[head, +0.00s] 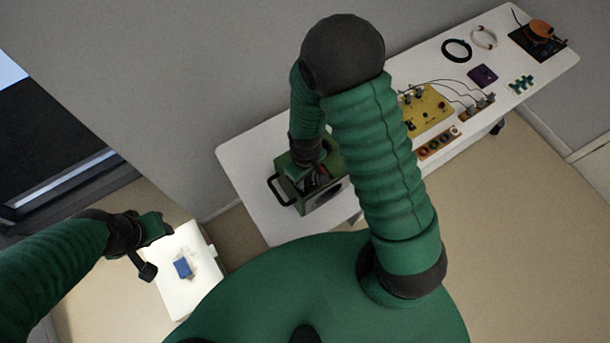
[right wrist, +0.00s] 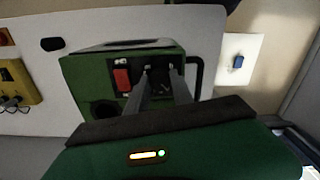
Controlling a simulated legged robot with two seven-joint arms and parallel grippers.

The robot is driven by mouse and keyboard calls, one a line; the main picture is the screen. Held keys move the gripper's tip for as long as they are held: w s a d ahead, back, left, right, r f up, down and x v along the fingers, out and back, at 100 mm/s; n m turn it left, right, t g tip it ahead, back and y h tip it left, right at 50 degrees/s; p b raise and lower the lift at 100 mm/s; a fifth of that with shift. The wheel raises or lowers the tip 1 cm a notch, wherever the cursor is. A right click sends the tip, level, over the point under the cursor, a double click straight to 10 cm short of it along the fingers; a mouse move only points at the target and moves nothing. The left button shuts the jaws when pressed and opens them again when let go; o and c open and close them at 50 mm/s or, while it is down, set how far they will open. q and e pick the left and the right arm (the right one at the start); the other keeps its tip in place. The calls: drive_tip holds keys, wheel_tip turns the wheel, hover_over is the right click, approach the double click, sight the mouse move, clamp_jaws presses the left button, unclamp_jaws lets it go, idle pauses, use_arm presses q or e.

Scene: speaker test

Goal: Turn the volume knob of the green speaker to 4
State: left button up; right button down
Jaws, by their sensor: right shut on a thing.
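The green speaker (head: 330,160) stands on the left part of the white table, with a black handle (head: 280,189) on its left side. In the right wrist view the speaker (right wrist: 85,72) shows a red switch (right wrist: 122,80) and a black panel. My right gripper (head: 318,178) is at this panel. In the right wrist view my right gripper (right wrist: 160,75) has both fingers on a dark knob, shut on it; the fingers hide most of the knob and its scale, so I cannot read its setting. My left gripper (head: 158,240) is away from the speaker, at the left; its jaws are unclear.
The white table (head: 245,150) also bears a yellow box (head: 428,112) with cables, an orange block with dark rings (head: 438,143), a purple piece (head: 482,75) and a cable coil (head: 457,50). A white surface (head: 182,290) with a blue block (head: 183,267) is near my left gripper.

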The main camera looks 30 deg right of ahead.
drive_tip(key=shift+m, duration=1.1)
drive_tip(key=c, duration=1.1)
unclamp_jaws()
wheel_tip(320, 180, up, 17)
drive_tip(key=shift+f, duration=0.1)
